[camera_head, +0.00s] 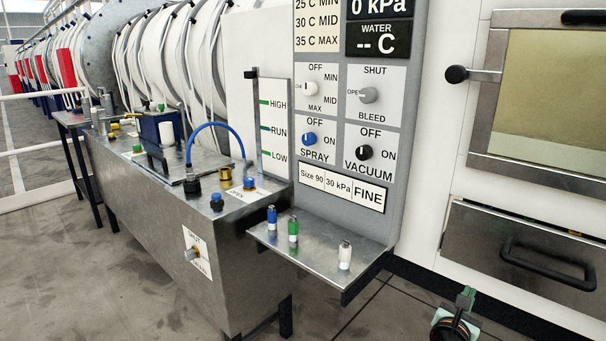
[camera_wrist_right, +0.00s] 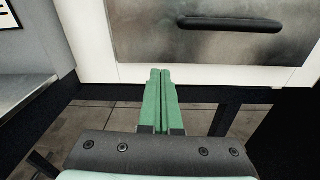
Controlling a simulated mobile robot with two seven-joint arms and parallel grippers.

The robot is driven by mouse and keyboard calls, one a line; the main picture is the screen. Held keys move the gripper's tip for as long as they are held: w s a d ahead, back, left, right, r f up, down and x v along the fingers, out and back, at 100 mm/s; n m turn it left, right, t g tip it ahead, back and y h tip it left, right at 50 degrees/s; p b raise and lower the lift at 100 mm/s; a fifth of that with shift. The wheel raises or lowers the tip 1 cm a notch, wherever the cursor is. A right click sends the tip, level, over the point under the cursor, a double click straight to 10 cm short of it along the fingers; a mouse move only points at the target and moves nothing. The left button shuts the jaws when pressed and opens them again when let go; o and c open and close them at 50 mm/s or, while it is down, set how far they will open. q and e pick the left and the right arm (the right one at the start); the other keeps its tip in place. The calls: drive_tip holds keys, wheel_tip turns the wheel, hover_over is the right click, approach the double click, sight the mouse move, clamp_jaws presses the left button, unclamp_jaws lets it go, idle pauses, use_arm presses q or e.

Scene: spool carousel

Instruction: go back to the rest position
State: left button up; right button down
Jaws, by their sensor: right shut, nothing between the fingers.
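My right gripper (camera_head: 466,299) shows at the bottom right of the head view, low in front of the white cabinet and below the drawer. In the right wrist view its green fingers (camera_wrist_right: 159,100) lie together, shut and empty. They point toward the white panel under the metal drawer (camera_wrist_right: 210,35). My left gripper is not in the head view.
A metal shelf (camera_head: 318,262) with blue, green and white small spools stands left of my right gripper. Above it is a grey control panel (camera_head: 408,120) with knobs. The drawer handle (camera_head: 550,266) juts out at the right. A steel tank (camera_head: 150,205) stands at left. Floor in front is clear.

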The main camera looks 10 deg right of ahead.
drive_tip(key=s+a+f+m+g+y, duration=0.1)
drive_tip(key=s+a+f+m+y, duration=0.45)
drive_tip(key=a+f, duration=0.35)
drive_tip(key=s+a+f+m+y, duration=0.5)
drive_tip(key=s+a+f, duration=0.25)
drive_tip(key=f, duration=0.25)
drive_tip(key=s+a+f+m+g+y, duration=0.25)
drive_tip(key=s+a+m+y, duration=0.35)
drive_tip(key=s+a+m, duration=0.55)
use_arm(q)
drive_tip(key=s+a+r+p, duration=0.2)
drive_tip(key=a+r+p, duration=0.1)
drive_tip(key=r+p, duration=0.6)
drive_tip(key=p, duration=0.3)
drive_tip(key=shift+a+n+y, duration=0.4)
use_arm(e)
wheel_tip(320, 180, up, 9)
drive_tip(key=s+d+m+t+h, duration=0.1)
drive_tip(key=s+d, duration=0.1)
drive_tip(key=shift+d, duration=0.2)
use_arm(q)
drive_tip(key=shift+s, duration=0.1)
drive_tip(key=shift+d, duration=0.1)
use_arm(e)
drive_tip(key=c, duration=1.6)
unclamp_jaws()
